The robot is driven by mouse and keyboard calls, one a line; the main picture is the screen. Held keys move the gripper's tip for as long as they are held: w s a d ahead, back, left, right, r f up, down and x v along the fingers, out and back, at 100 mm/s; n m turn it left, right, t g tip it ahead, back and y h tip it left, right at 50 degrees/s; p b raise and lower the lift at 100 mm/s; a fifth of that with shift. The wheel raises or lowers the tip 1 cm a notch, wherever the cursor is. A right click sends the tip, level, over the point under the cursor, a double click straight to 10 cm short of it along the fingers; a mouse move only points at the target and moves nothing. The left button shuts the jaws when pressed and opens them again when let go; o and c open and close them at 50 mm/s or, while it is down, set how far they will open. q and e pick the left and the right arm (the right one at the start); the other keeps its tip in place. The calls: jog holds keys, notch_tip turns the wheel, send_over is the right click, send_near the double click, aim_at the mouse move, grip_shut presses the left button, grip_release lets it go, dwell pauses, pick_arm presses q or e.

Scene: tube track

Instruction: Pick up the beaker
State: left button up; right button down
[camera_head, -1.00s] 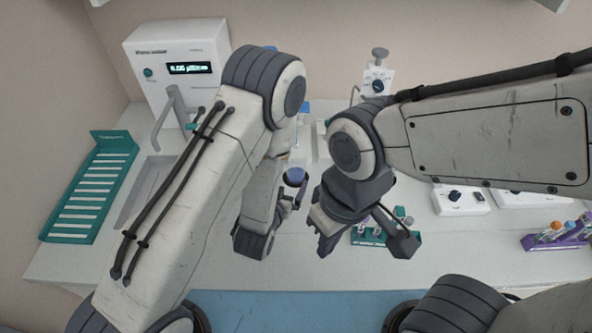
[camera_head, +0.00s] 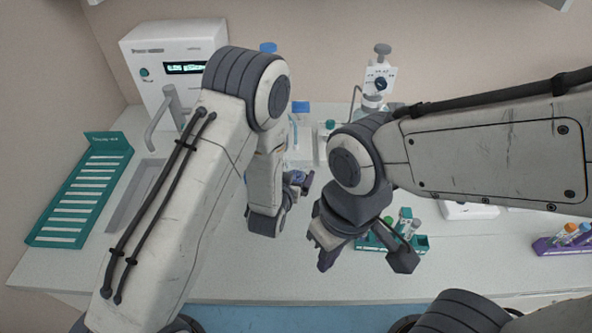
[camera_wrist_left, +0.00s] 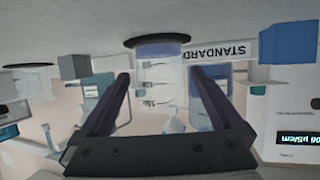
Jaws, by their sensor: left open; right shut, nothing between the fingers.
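A clear glass beaker (camera_wrist_left: 160,85) shows upside down in the left wrist view, between and beyond the two fingers. Something pale blue shows at its counter end, beside a dark round shape (camera_wrist_left: 157,41). My left gripper (camera_wrist_left: 158,76) is open, with a finger on either side of the beaker in the picture; I cannot tell how deep it is between them. In the head view my left gripper (camera_head: 299,180) is low over the counter, partly hidden by its arm, and I cannot make out the beaker there. My right gripper (camera_head: 324,253) is shut and empty above the counter's front.
A bottle labelled STANDARD (camera_wrist_left: 222,51) stands close to the beaker. A green tube rack (camera_head: 375,243) is right of my right gripper, a purple rack (camera_head: 560,245) far right. A green drying rack (camera_head: 80,200) stands left. The counter's front middle (camera_head: 300,285) is clear.

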pick_arm(q)
jog(key=shift+x, duration=1.1)
jog(key=c, duration=1.5)
jog(key=shift+o, duration=0.2)
pick_arm(e)
jog(key=shift+r, duration=0.35)
pick_arm(q)
jog(key=shift+r, duration=0.15)
